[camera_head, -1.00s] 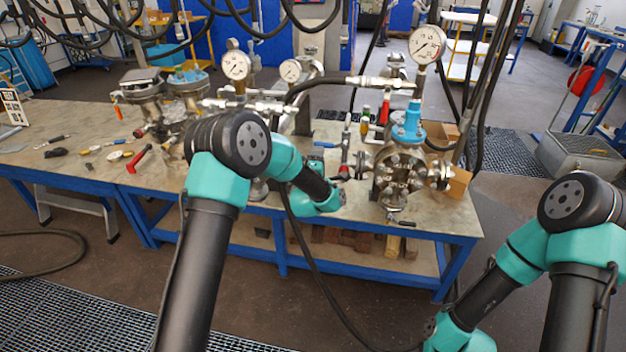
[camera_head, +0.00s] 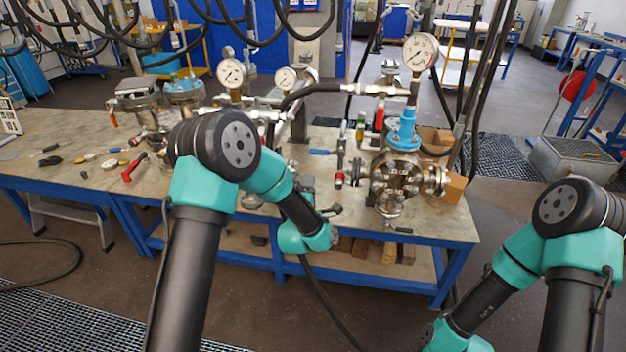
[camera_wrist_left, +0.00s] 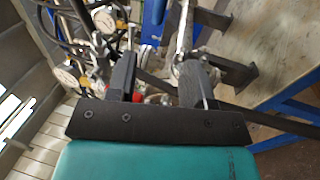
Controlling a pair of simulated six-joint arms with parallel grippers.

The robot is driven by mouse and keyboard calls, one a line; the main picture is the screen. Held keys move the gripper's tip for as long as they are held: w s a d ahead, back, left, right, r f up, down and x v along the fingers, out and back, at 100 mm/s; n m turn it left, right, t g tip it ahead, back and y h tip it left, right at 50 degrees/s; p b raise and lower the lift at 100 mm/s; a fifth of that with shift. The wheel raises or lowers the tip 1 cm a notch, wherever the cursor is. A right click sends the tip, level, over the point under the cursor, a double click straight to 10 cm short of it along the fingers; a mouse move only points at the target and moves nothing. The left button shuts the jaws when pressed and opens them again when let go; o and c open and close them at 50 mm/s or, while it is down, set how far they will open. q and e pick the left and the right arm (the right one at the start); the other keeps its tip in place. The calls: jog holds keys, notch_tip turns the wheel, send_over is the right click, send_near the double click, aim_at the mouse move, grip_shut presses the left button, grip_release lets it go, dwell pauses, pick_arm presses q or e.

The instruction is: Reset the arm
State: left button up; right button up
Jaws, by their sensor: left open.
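My left arm comes in from the lower left of the head view, and its small dark left gripper (camera_head: 331,211) is in front of the bench's front edge. In the left wrist view the two dark fingers of this gripper (camera_wrist_left: 158,78) are apart, with nothing held between them. The flanged vessel with a blue cap (camera_head: 397,178) stands upright on the bench, to the right of the left gripper and apart from it. My right arm shows at the lower right; its gripper is outside the view.
The metal-topped bench (camera_head: 75,205) carries pipework, pressure gauges (camera_head: 420,52) and, at its left, more vessels (camera_head: 140,105). A red-handled tool (camera_head: 133,168) lies on the left part. Black hoses hang overhead.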

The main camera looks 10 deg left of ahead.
pick_arm(q)
jog(key=s+a+f+m+g+h, duration=0.1)
jog(key=s+a+f+m+g, duration=0.2)
jog(key=f, duration=0.4)
jog(key=s+f+m+g+h, duration=0.1)
jog(key=s+f+m+g, duration=0.25)
jog(key=f, duration=0.25)
jog(key=s+a+f+m+g, duration=0.2)
jog(key=s+f+g, duration=0.15)
jog(key=f, duration=0.35)
jog(key=s+a+f+m+g+h, duration=0.1)
jog(key=s+f+m+g, duration=0.3)
jog(key=s, duration=0.8)
jog(key=s+a+f+m+g+h, duration=0.1)
jog(key=s+f+m+g, duration=0.3)
jog(key=s, duration=0.8)
jog(key=shift+s+a+f+g, duration=0.15)
jog(key=shift+s+f+g, duration=0.15)
jog(key=shift+f+g, duration=0.55)
jog(key=shift+f, duration=0.1)
